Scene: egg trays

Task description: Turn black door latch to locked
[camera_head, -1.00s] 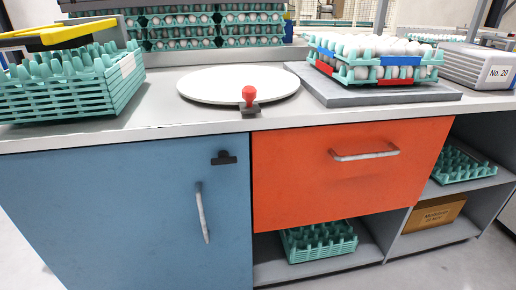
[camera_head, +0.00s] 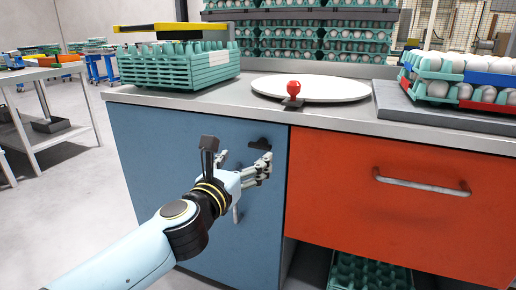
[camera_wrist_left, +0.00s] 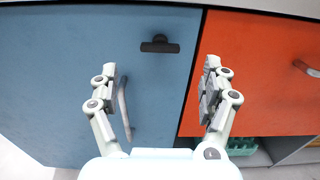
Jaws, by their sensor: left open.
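The black door latch (camera_head: 260,143) is on the upper right of the blue door (camera_head: 150,150). Its bar lies level, and the left gripper partly covers it in the head view. In the left wrist view the latch (camera_wrist_left: 160,44) shows whole, with a short knob above its level bar. My left gripper (camera_head: 245,165) is open and empty in front of the door, just below the latch. In the left wrist view its two fingers (camera_wrist_left: 158,85) stand wide apart below and either side of the latch, not touching it. The door's grey handle (camera_wrist_left: 124,108) shows beside the left finger. My right gripper is not in view.
An orange drawer (camera_head: 400,205) with a metal handle (camera_head: 420,185) is right of the door. Above is a counter with a white round board (camera_head: 335,90), a red-knobbed piece (camera_head: 293,90) at its edge, and stacked green trays (camera_head: 180,72). Floor at left is open.

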